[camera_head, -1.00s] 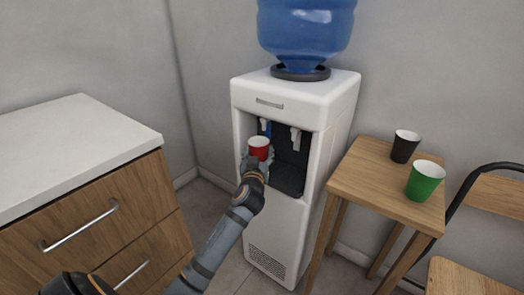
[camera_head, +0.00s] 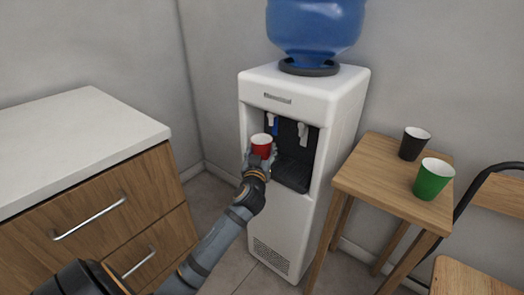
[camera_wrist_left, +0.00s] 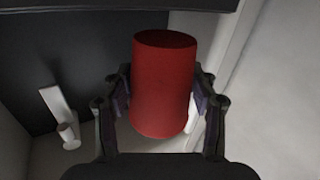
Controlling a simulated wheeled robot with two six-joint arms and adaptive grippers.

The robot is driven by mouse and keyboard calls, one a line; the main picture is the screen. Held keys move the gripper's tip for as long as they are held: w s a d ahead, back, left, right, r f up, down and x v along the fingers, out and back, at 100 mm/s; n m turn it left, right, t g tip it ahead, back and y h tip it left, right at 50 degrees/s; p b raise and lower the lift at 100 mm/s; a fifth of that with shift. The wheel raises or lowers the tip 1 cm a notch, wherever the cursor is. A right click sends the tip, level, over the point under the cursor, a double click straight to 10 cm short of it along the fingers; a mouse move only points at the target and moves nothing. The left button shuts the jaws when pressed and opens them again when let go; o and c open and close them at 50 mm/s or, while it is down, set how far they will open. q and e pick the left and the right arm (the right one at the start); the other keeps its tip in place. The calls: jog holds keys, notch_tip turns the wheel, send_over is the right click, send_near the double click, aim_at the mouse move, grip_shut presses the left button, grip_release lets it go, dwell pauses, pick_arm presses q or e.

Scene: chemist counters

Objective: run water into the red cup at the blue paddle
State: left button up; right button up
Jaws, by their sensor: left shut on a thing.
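The red cup (camera_head: 262,146) is upright in my left gripper (camera_head: 259,160), at the front of the water dispenser's alcove. In the left wrist view the fingers of my left gripper (camera_wrist_left: 160,105) are shut on both sides of the red cup (camera_wrist_left: 163,85). The white water dispenser (camera_head: 278,226) has a blue paddle (camera_head: 274,126) at its left tap and a white paddle (camera_head: 303,134) at its right tap. The cup is just below and in front of the blue paddle; I cannot tell whether they touch. My right gripper is not in view.
A wooden table (camera_head: 376,180) on the right holds a black cup (camera_head: 414,143) and a green cup (camera_head: 433,179). A chair (camera_head: 470,275) stands at the far right. A counter with drawers (camera_head: 100,215) is on the left. A blue bottle (camera_head: 315,25) tops the dispenser.

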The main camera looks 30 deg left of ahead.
pick_arm(q)
jog(key=shift+s, duration=0.45)
jog(key=s+p, duration=0.1)
jog(key=s, duration=0.8)
jog(key=shift+a+p, duration=0.35)
jog(key=shift+p, duration=0.05)
dwell(0.7)
jog(key=w, duration=0.2)
jog(key=w+b, duration=0.1)
jog(key=w, duration=0.5)
jog(key=shift+w+d+b, duration=0.25)
jog(key=shift+d+b, duration=0.05)
jog(key=shift+b, duration=0.1)
jog(key=shift+w, duration=0.75)
jog(key=shift+d, duration=0.1)
